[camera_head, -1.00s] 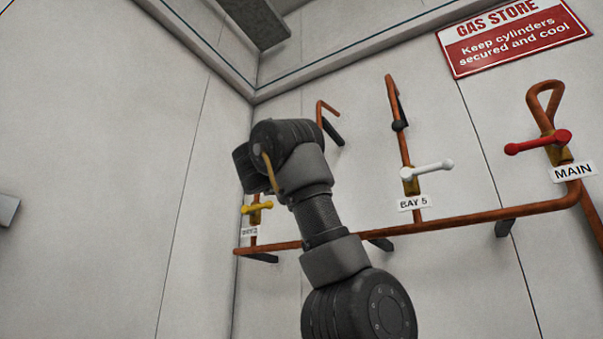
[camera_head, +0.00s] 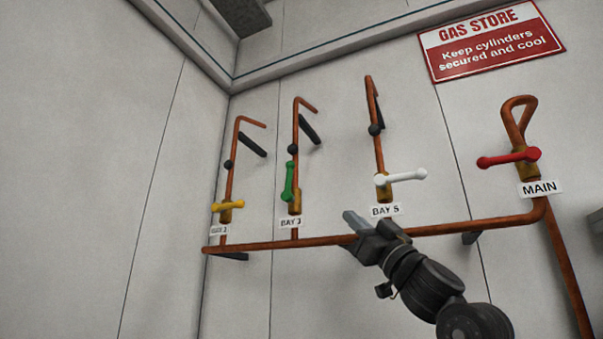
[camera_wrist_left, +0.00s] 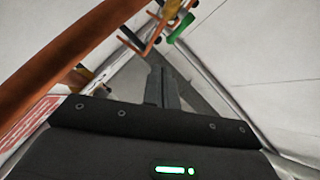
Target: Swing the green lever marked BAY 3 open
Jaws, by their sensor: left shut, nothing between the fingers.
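The green lever (camera_head: 289,182) stands upright, in line with its copper pipe, above the white BAY 3 label (camera_head: 291,223). A green lever end also shows near the top of the left wrist view (camera_wrist_left: 181,27). My left gripper (camera_head: 350,222) is shut and empty. In the head view it appears below and to the right of the green lever, in front of the main copper pipe and apart from the lever. Its closed fingers also show in the left wrist view (camera_wrist_left: 160,85). My right gripper is not in view.
A yellow lever (camera_head: 228,206) to the left, a white lever (camera_head: 402,177) at BAY 5 and a red lever (camera_head: 510,158) at MAIN sit crosswise. A horizontal copper pipe (camera_head: 300,243) runs below them. A red sign (camera_head: 490,40) hangs above right. The left wall is bare.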

